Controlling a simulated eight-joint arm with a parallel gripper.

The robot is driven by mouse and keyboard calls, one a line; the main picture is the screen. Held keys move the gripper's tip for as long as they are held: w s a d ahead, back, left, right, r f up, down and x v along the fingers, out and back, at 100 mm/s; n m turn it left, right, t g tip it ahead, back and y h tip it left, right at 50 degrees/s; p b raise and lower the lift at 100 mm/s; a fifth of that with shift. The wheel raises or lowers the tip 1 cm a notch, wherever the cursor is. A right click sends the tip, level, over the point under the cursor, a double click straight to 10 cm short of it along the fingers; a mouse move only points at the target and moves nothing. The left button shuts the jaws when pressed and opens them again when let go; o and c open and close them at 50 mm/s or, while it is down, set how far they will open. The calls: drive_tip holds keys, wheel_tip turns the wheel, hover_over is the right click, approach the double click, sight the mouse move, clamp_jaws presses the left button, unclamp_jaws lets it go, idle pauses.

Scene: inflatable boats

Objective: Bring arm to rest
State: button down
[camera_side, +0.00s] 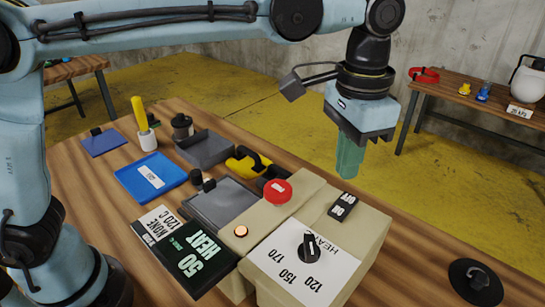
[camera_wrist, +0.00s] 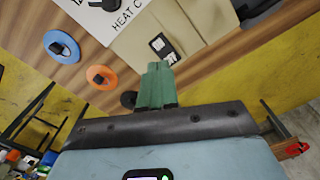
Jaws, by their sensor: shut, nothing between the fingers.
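My gripper (camera_side: 350,158) hangs from the arm, pointing down, above and behind the beige heater box (camera_side: 372,232) at its right side in the side view. Its green fingers are shut together with nothing between them. In the wrist view the closed green fingers (camera_wrist: 157,85) point toward the box (camera_wrist: 205,20). The fingers look clear of the box, though the exact gap cannot be told. The box has a dial (camera_side: 310,246) on a white heat label, a red button (camera_side: 277,190) and a small black switch (camera_side: 343,205).
A black display (camera_side: 185,255) reads "50 HEAT". A blue tray (camera_side: 150,178), a grey tray (camera_side: 206,149) and a yellow tool (camera_side: 246,163) lie on the wooden table. A black disc (camera_side: 475,282) lies at right. In the wrist view, blue (camera_wrist: 61,46) and orange (camera_wrist: 102,77) discs lie beside the box.

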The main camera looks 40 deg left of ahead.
drive_tip(key=s+a+f+n+t, duration=0.2)
drive_tip(key=a, duration=0.6)
drive_tip(key=s+a+f+n+t, duration=0.2)
drive_tip(key=s+a+f, duration=0.1)
drive_tip(key=a, duration=0.5)
drive_tip(key=s+a+f+n+t, duration=0.2)
drive_tip(key=s+a+t, duration=0.1)
drive_tip(key=a, duration=0.6)
drive_tip(key=shift+f, duration=0.35)
